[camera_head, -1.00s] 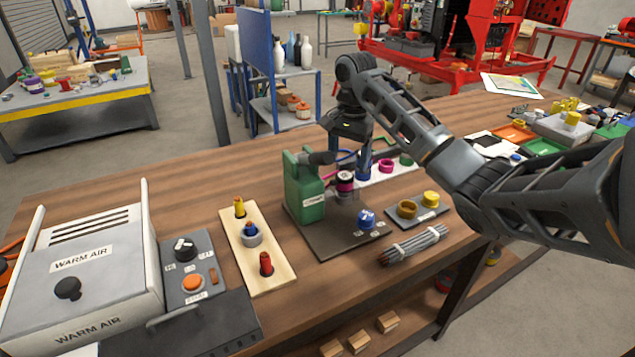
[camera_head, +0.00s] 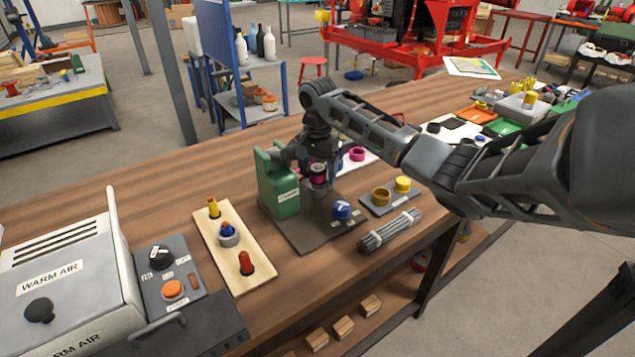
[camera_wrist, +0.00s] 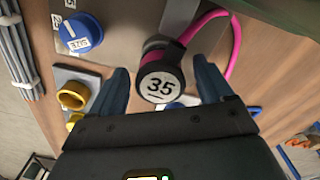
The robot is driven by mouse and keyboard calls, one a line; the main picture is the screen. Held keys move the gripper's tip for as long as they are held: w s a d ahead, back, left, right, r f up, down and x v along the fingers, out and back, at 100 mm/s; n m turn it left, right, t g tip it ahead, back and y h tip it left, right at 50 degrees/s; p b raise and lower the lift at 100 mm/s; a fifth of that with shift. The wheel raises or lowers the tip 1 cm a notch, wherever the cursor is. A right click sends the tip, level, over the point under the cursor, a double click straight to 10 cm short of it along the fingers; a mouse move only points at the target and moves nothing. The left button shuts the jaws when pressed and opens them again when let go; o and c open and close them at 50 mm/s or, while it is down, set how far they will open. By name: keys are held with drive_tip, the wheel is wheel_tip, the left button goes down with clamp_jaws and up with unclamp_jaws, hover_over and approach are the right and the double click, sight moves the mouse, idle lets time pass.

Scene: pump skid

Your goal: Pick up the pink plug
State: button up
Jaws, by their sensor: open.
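A short dark cylinder with a pink band and a pale end face marked 35 (camera_wrist: 160,87) appears to be the pink plug. It also shows beside the green machine in the head view (camera_head: 318,180). My gripper (camera_wrist: 163,84) is open, with one finger on each side of the marked face and a visible gap at both sides. In the head view my gripper (camera_head: 317,158) is directly above the plug and partly hides its top.
The green machine (camera_head: 280,190) stands close left of my gripper. A blue knob (camera_head: 341,210), a small tray with yellow rings (camera_head: 376,205) and a bundle of grey rods (camera_head: 390,231) lie in front and right. A pink ring (camera_head: 357,154) lies behind.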

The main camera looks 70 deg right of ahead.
drive_tip(key=c, duration=1.3)
drive_tip(key=shift+r, duration=0.6)
drive_tip(key=shift+c, duration=0.2)
wheel_tip(320, 180, up, 2)
drive_tip(key=shift+r, duration=0.2)
drive_tip(key=s+d+r, duration=0.6)
drive_tip(key=s+r, duration=0.1)
drive_tip(key=s, duration=0.2)
drive_tip(key=shift+s+d+r+p, duration=0.2)
drive_tip(key=shift+s+d+p, duration=0.1)
drive_tip(key=shift+d, duration=0.1)
